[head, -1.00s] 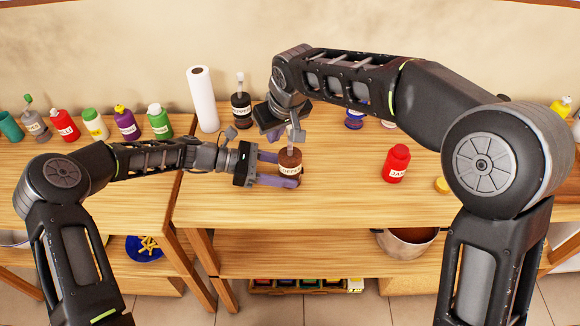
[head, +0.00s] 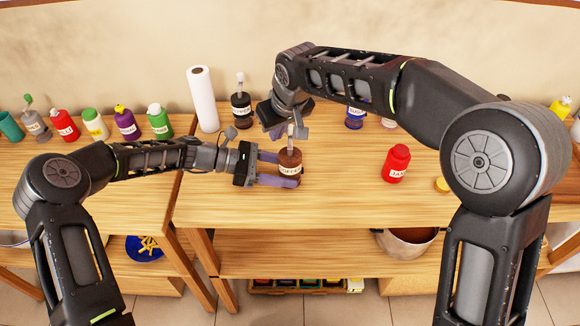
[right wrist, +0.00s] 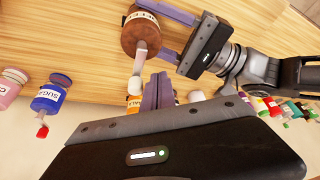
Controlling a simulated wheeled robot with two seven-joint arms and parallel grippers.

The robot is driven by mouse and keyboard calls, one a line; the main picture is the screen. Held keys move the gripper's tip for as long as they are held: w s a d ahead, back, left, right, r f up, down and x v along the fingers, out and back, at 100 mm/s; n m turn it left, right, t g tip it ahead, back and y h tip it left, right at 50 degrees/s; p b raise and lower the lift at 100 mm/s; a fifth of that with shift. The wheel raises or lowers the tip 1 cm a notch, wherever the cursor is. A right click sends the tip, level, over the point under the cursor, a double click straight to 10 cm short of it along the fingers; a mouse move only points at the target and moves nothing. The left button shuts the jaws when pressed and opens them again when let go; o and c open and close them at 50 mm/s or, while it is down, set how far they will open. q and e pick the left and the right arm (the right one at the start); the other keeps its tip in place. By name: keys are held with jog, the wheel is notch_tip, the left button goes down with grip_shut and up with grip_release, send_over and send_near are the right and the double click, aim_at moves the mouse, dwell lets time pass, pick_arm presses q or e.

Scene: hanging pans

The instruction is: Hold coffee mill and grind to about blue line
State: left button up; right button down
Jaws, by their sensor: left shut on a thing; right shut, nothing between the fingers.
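The coffee mill (head: 290,166), a brown round jar with a white label, stands upright on the wooden table. It also shows in the right wrist view (right wrist: 143,36). My left gripper (head: 284,170) is shut on the mill's body from the left. A grey crank with a pale knob (right wrist: 135,84) rises from its top. My right gripper (head: 277,131) is just above and behind the mill, beside the crank. Its fingers, also in the right wrist view (right wrist: 158,92), are shut and empty, close to the knob; contact is unclear. I cannot see a blue line.
A dark pepper-type mill (head: 241,108) and a paper roll (head: 203,99) stand behind. A red jar (head: 396,164) is to the right. A blue sugar jar (right wrist: 49,97) shows in the right wrist view. The table front is clear.

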aim_at(289, 128)
jog(key=shift+w+d, duration=0.35)
jog(key=shift+d, duration=0.15)
dwell(0.6)
jog(key=shift+w+d, duration=0.2)
jog(key=shift+d, duration=0.3)
dwell(0.3)
jog(key=shift+w+d, duration=0.15)
jog(key=shift+d, duration=0.15)
jog(key=shift+d+f, duration=0.1)
jog(key=shift+f, duration=0.05)
dwell(0.3)
jog(key=shift+d, duration=0.45)
jog(key=shift+d, duration=0.2)
jog(key=shift+d, duration=0.3)
dwell(0.5)
